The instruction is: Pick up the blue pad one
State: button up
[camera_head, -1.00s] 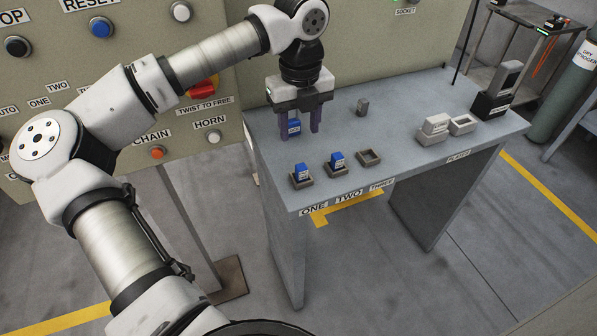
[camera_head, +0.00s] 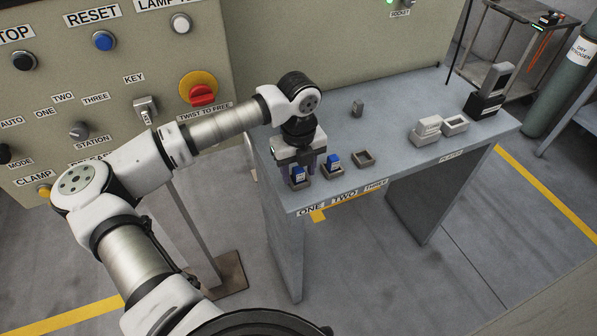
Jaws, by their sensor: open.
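A blue pad block (camera_head: 298,175) with a white label sits in the small grey holder above the label ONE (camera_head: 310,211). A second blue block (camera_head: 333,161) sits in the holder above the label TWO (camera_head: 344,200). The other finger is mostly hidden. I cannot tell whether the fingers touch the block. The third blue block from the earlier view is hidden, probably behind my gripper.
A control panel (camera_head: 110,75) rises at left.

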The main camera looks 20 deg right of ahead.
jog(key=shift+c, duration=0.5)
grip_shut()
